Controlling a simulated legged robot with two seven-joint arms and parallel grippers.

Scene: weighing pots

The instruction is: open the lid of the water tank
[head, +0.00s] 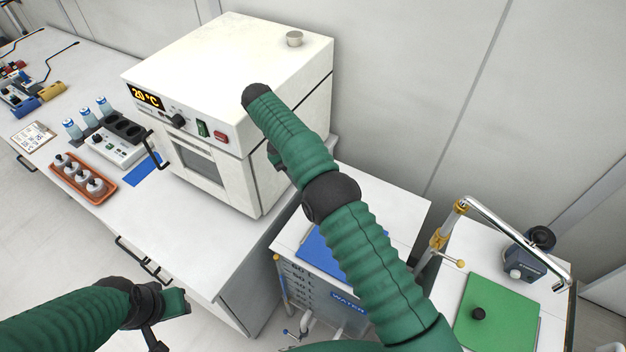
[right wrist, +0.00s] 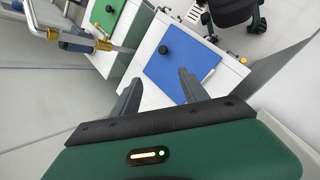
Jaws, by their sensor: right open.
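The water tank (head: 310,284) is a white box with a blue WATER label and level marks, right of the bench in the head view. Its blue lid (head: 312,252) lies flat on top, partly hidden by my right arm. In the right wrist view, the blue lid (right wrist: 192,66) looks closed and has a black knob (right wrist: 163,49). My right gripper (right wrist: 159,77) is open and empty; its fingers point toward the lid, with the knob beyond the fingertips. My left gripper (head: 172,318) is over the floor at lower left, its jaw state unclear.
A white oven (head: 240,70) stands on the bench left of the tank. A green lid (head: 512,322) with a black knob and a metal tap (head: 510,235) are to the right. An orange rack of bottles (head: 80,182) sits on the bench.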

